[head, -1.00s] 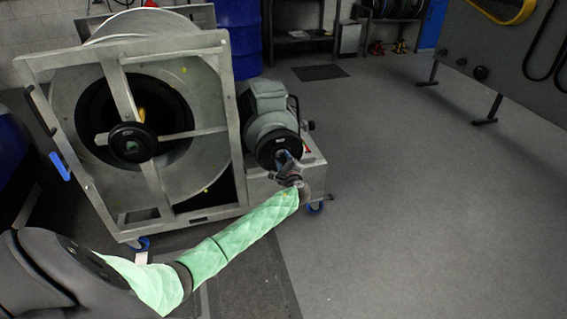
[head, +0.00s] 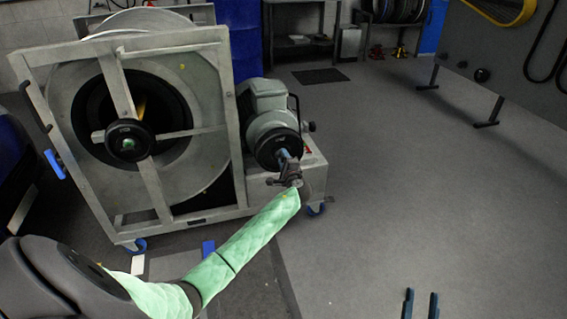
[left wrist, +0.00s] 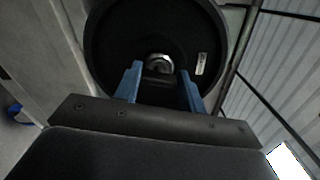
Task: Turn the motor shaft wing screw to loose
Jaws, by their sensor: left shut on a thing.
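The grey motor (head: 266,104) stands on the cart right of the large drum, with a round black disc (head: 270,152) on its near end. In the left wrist view the black disc (left wrist: 112,45) fills the top, with a shiny metal shaft end (left wrist: 160,62) at its middle. My left gripper (head: 284,155) reaches to the disc's middle; its blue fingers (left wrist: 162,88) are shut on a dark piece, apparently the motor shaft wing screw, mostly hidden between them. My right gripper (head: 420,304) shows at the bottom edge, its two blue fingers apart and empty.
The metal drum frame (head: 232,120) stands close left of the motor. A blue barrel (head: 238,40) is behind it. A grey panel on legs (head: 510,60) is at the upper right. The floor (head: 400,180) right of the cart is clear.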

